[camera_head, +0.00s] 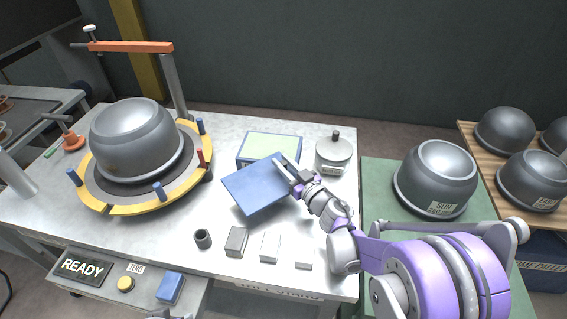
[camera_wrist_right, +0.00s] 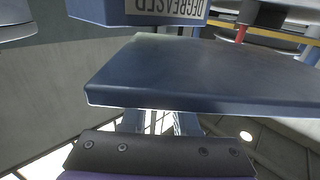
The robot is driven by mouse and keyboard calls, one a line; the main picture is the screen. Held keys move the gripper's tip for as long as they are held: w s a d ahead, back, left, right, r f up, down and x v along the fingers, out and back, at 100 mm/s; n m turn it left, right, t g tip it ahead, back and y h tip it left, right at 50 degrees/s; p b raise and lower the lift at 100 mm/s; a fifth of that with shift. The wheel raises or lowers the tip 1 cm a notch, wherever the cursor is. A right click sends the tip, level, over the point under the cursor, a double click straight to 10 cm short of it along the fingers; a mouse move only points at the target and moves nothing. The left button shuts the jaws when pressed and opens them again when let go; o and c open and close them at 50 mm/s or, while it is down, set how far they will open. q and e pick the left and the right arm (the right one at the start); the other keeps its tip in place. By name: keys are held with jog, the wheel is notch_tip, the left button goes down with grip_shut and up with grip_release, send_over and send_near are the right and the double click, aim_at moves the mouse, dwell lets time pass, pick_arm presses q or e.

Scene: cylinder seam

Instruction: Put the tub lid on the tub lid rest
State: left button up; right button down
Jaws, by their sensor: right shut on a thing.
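The tub lid is a flat blue panel (camera_head: 252,188), held tilted in front of the tub and above the table. My right gripper (camera_head: 284,168) is shut on its right edge. In the right wrist view the lid (camera_wrist_right: 205,75) fills the middle as a dark blue slab. The tub (camera_head: 268,149) is a blue box with a pale green top, partly hidden by the lid. Its label, seen upside down in the right wrist view (camera_wrist_right: 150,8), reads DEGREASED. I cannot pick out the tub lid rest. A small grey part at the bottom edge may be my left gripper (camera_head: 168,315).
A lidded grey pot (camera_head: 333,155) stands right of the tub. A dark cup (camera_head: 203,239) and small blocks (camera_head: 236,242) line the front. A domed cylinder (camera_head: 135,138) sits in a yellow ring fixture (camera_head: 126,208) at left. More domes (camera_head: 436,178) stand on the right.

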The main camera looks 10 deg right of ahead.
jog(key=shift+f+b, duration=0.55)
jog(key=shift+f, duration=0.05)
jog(key=c, duration=0.7)
grip_release()
jog(key=shift+o, duration=0.2)
jog(key=shift+r, duration=0.15)
jog(key=shift+r+p, duration=0.3)
jog(key=shift+p, duration=0.2)
jog(key=shift+r+p, duration=0.45)
jog(key=shift+r, duration=0.05)
jog(key=v, duration=0.2)
jog(key=b+v, duration=0.1)
jog(key=v, duration=0.4)
jog(key=shift+s+d+f, duration=0.1)
jog(key=shift+s+f, duration=0.1)
jog(key=shift+f, duration=0.15)
